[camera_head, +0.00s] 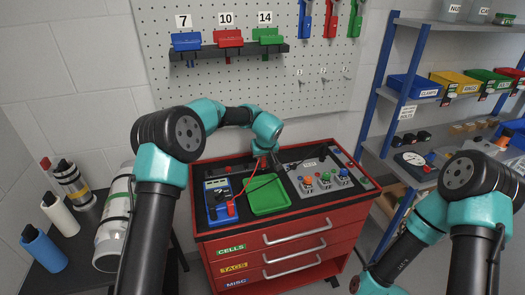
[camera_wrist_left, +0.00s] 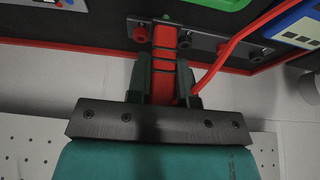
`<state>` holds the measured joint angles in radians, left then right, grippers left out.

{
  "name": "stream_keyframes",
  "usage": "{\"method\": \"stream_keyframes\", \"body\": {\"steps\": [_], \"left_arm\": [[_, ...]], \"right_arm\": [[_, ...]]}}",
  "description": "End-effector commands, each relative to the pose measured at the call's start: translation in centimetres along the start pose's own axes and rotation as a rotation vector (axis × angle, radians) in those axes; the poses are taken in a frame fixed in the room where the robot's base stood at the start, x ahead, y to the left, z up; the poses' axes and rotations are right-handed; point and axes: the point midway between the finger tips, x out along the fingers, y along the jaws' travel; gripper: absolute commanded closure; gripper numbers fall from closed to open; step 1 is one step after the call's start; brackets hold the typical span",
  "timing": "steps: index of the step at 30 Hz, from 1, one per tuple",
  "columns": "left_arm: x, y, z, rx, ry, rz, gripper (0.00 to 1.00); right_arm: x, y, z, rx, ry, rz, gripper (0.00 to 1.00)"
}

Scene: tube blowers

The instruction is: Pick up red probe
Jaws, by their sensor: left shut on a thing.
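My left gripper (camera_head: 272,156) is over the back of the red tool cart, behind the green tray. It is shut on the red probe (camera_head: 261,163). In the left wrist view, the red probe (camera_wrist_left: 165,60) stands between the two dark fingers (camera_wrist_left: 163,85), near a grey strip with round sockets (camera_wrist_left: 205,42). I cannot tell whether the probe still touches the strip. A red lead (camera_wrist_left: 240,45) runs off to the right there. The blue multimeter (camera_head: 217,184) lies on the left of the cart top. My right gripper is out of view; only its arm shows at lower right.
The green tray (camera_head: 268,208) lies mid-cart, with a dark cable crossing near it. A grey panel with coloured knobs (camera_head: 325,182) is to its right. A pegboard (camera_head: 240,85) rises behind, and a blue-framed shelf (camera_head: 385,75) stands at right. Cylinders stand at far left.

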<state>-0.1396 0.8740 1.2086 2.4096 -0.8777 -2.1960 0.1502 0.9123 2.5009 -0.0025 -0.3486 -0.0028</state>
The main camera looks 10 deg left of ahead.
Motion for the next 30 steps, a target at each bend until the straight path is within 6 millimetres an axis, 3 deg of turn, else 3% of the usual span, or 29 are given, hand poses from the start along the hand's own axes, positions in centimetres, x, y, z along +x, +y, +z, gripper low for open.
{"method": "stream_keyframes", "body": {"steps": [6, 12, 30], "left_arm": [[-1.9, -1.1, 3.4, 0.002, 0.0, 0.001, 1.0], [-2.8, -1.7, 5.2, -0.001, 0.0, 0.0, 1.0], [-3.0, -1.9, 5.6, 0.0, 0.0, 0.0, 1.0]], "right_arm": [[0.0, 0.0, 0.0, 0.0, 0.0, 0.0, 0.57], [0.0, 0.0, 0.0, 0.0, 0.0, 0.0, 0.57], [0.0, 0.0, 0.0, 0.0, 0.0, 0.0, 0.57]]}}
